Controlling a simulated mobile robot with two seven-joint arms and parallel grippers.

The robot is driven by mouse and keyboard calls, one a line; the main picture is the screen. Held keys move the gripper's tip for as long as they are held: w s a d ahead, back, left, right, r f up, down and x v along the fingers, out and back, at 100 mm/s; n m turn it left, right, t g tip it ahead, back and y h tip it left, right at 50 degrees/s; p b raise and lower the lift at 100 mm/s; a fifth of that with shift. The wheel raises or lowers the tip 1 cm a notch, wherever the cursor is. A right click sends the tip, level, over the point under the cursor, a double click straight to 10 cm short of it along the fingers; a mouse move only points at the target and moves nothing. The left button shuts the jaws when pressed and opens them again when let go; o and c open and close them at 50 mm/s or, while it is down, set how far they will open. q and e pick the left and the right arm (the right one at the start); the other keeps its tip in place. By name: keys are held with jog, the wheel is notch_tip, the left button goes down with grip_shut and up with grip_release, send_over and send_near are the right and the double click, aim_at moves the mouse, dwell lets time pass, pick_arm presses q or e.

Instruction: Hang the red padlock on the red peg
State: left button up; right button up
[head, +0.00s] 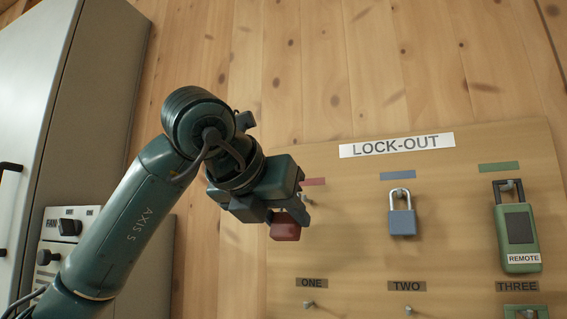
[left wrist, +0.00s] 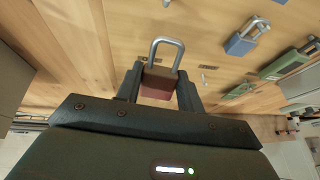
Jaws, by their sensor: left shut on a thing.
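The red padlock (head: 285,229) is held in my left gripper (head: 293,213). In the left wrist view the padlock (left wrist: 158,87) sits between the two fingers (left wrist: 160,86), with its grey shackle standing out beyond the fingertips. In the head view the gripper hides the shackle. The red peg (head: 308,201) is a small grey peg under a red strip (head: 313,182) on the lock-out board (head: 340,230). It shows just right of the gripper, bare as far as I see. I cannot tell the depth gap between shackle and peg. My right gripper is not in view.
A blue padlock (head: 402,222) hangs under the blue strip, and a green remote (head: 518,237) hangs under the green strip. Lower pegs labelled ONE (head: 309,304) and TWO (head: 409,309) look empty. A grey cabinet (head: 85,90) and a control panel (head: 60,243) stand at the left.

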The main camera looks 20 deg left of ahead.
pick_arm(q)
notch_tip(320, 180, up, 3)
jog(key=shift+d+f+n+y+p, duration=0.1)
jog(key=shift+f+n+y+p, duration=0.1)
jog(key=shift+n+y+p, duration=0.45)
jog(key=shift+w, duration=0.75)
jog(key=r+p+x, duration=0.1)
jog(key=p+x, duration=0.1)
jog(key=x, duration=0.4)
jog(key=shift+w, duration=0.5)
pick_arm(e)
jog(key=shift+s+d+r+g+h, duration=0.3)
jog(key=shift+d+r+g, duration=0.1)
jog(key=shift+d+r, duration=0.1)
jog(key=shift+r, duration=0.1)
pick_arm(q)
jog(key=o, duration=1.1)
